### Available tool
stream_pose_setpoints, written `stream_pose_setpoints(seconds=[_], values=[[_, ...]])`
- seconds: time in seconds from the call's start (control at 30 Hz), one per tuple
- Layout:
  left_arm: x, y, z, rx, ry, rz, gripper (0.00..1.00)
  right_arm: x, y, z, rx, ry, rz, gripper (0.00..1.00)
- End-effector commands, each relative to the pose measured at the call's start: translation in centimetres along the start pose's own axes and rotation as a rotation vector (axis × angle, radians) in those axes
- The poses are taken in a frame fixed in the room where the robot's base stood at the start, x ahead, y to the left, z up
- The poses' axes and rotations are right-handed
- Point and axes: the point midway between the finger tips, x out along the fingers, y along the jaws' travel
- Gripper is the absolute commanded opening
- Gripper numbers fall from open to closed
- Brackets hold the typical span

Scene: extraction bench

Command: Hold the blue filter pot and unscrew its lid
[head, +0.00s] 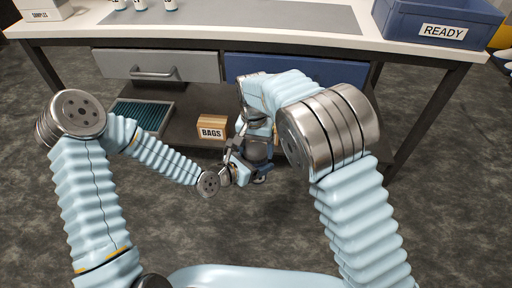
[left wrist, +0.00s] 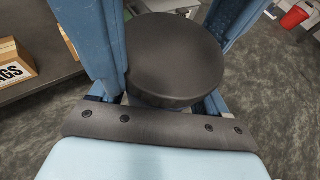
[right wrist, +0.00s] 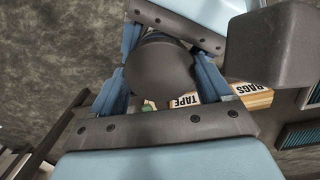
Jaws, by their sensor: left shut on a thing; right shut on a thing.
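The filter pot is held between my two grippers, low in front of the bench. In the left wrist view a dark round end of it (left wrist: 175,55) sits between the blue fingers of my left gripper (left wrist: 170,60), which is shut on it. In the right wrist view a dark round face, seemingly the lid (right wrist: 158,70), sits between the fingers of my right gripper (right wrist: 162,75), which is shut on it. A little dark blue shows behind that face. My left gripper also shows beyond it. In the head view the arms and grippers hide most of the pot.
A BAGS box (head: 211,127) and a dark ribbed tray (head: 141,116) are on the lower shelf behind my grippers. A grey drawer (head: 160,67) and a blue drawer (head: 330,70) are above it. A blue READY crate (head: 405,22) stands on the bench. Floor in front is clear.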

Motion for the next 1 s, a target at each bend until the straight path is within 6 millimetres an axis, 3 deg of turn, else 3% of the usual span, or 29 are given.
stream_pose_setpoints(seconds=[0.27,0.3,0.4,0.67,1.0], values=[[-0.1,0.5,-0.1,-0.004,0.001,0.012,0.0,0.1,0.3,0.0,-0.028,-0.003,0.008,0.42],[-0.1,0.5,-0.1,-0.004,0.001,0.013,0.0,0.1,0.3,0.0,-0.027,-0.003,0.008,0.85],[0.0,0.5,-0.1,-0.004,0.0,0.011,0.0,0.1,0.3,0.0,-0.027,-0.002,0.007,1.0],[0.0,0.3,0.0,-0.002,0.0,0.007,0.0,-0.3,0.1,0.0,-0.027,0.0,0.003,1.0],[0.0,0.2,0.0,-0.001,0.0,0.005,0.0,-4.3,0.1,0.0,-0.027,0.001,0.002,1.0]])
